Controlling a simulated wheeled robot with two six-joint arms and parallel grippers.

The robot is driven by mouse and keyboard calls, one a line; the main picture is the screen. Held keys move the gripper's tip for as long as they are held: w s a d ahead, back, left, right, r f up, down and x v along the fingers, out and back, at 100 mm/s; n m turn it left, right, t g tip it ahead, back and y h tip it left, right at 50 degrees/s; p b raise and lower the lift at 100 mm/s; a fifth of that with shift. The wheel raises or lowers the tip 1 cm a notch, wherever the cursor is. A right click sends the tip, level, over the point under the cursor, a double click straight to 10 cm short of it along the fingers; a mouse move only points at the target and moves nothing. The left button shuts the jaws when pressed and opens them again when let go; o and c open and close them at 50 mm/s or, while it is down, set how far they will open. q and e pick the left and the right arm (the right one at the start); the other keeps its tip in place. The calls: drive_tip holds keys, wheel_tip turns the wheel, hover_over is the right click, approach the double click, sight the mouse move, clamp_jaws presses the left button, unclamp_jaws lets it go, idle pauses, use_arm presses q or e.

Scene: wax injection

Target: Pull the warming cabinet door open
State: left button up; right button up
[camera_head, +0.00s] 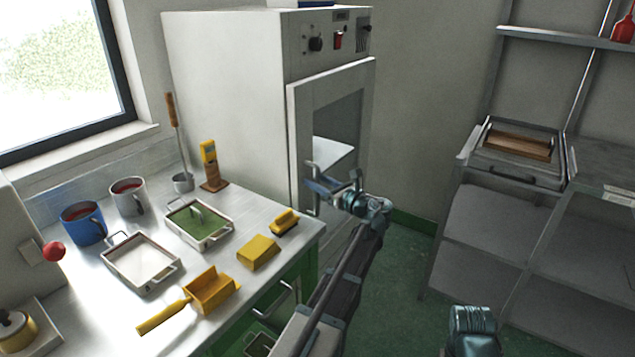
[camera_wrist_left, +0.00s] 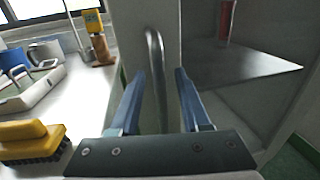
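The warming cabinet (camera_head: 225,85) is a tall white box at the back of the bench. Its door (camera_head: 299,125) has a window and looks closed or nearly so. A vertical metal bar handle (camera_head: 311,178) is on the door's left side. My left gripper (camera_head: 318,186) is at the handle. In the left wrist view, the handle (camera_wrist_left: 156,60) rises between the two blue fingers of the left gripper (camera_wrist_left: 158,90), with gaps visible on both sides. The fingers are open. My right gripper is not visible; only part of my right arm shows at the bottom.
The bench (camera_head: 100,305) at left holds mugs, trays and yellow tools, including a yellow brush (camera_head: 284,222) near the cabinet. A grey metal rack (camera_head: 465,200) stands at right. The green floor (camera_head: 400,270) between cabinet and rack is clear apart from my arms.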

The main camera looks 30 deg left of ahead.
use_arm(q)
clamp_jaws()
idle(1.3)
